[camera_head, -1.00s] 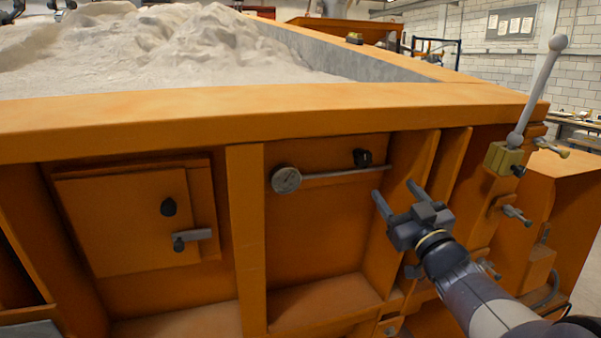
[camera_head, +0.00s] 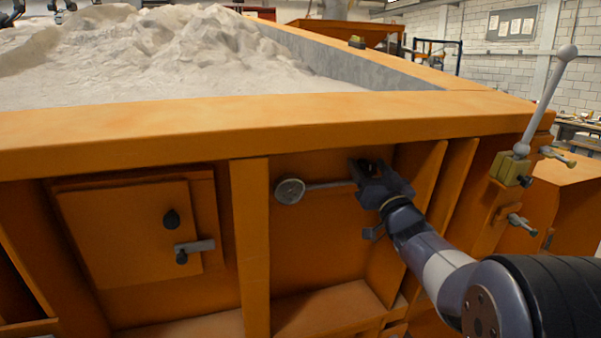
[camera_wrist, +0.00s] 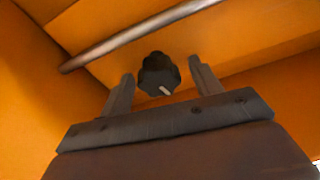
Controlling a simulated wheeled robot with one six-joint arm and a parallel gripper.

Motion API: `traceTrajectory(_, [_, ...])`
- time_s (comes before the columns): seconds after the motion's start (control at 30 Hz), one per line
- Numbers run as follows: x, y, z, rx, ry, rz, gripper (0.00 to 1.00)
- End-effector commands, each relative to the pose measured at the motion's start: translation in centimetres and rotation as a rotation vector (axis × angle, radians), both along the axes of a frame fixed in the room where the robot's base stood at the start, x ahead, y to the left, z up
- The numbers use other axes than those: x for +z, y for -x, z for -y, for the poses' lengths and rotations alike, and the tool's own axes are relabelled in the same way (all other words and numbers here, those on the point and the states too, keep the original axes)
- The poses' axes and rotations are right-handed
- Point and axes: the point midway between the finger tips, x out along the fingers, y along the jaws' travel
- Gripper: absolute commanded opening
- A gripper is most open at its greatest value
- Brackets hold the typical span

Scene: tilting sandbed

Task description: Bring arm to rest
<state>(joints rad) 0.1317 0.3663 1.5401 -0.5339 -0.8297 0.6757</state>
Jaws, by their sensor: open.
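My gripper (camera_head: 364,168) is in front of the orange side panel of the sandbed, at the right end of the thin metal pipe. In the wrist view my gripper (camera_wrist: 160,88) is open, with its two fingers apart. A black knob (camera_wrist: 158,74) with a pale pointer mark shows between and just beyond the fingertips. I cannot tell whether the fingers touch it. In the head view the gripper covers most of this knob. My arm reaches in from the lower right.
A round gauge (camera_head: 290,190) sits at the pipe's left end. An orange door (camera_head: 130,232) with a black knob and a latch (camera_head: 194,246) is at left. A ball-topped lever (camera_head: 545,100) stands at right. The sandbed's rim (camera_head: 250,118) runs above; sand (camera_head: 180,55) lies behind it.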

Motion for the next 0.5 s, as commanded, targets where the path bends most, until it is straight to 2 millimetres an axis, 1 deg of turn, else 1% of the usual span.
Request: traceTrajectory(0.5, [0.02, -0.01, 0.11, 0.096, -0.509, -0.165, 0.60])
